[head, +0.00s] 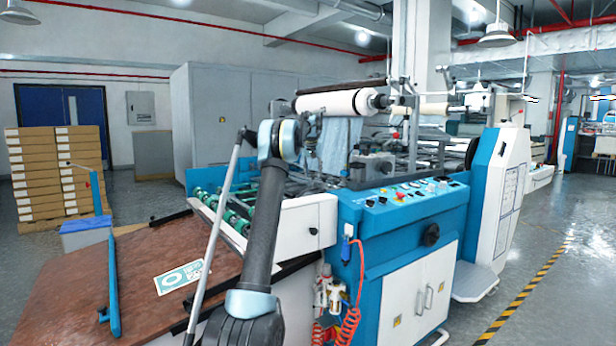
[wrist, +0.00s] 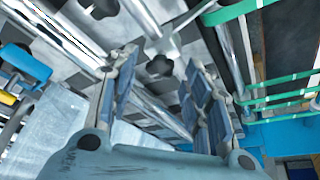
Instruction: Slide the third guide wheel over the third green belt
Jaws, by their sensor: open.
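In the wrist view my gripper (wrist: 161,58) is open, its two padded fingers apart with no object held. A black lobed knob (wrist: 159,67) shows between and beyond the fingertips; a second dark knob (wrist: 100,8) is at the top left. Several green belts (wrist: 285,78) run along the right side, to the right of my fingers. In the head view green belts and rollers (head: 226,212) show at the machine's feed end, partly hidden by my arm. I cannot tell which belt or wheel is the third. My gripper is hidden in the head view.
Metal bars (wrist: 235,60) and rods surround my fingers closely. The blue and white laminating machine (head: 395,225) stands beyond my arm, with a large white roll (head: 335,103) above. A brown feed table (head: 140,275) lies at left, carrying a blue bar (head: 114,290).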

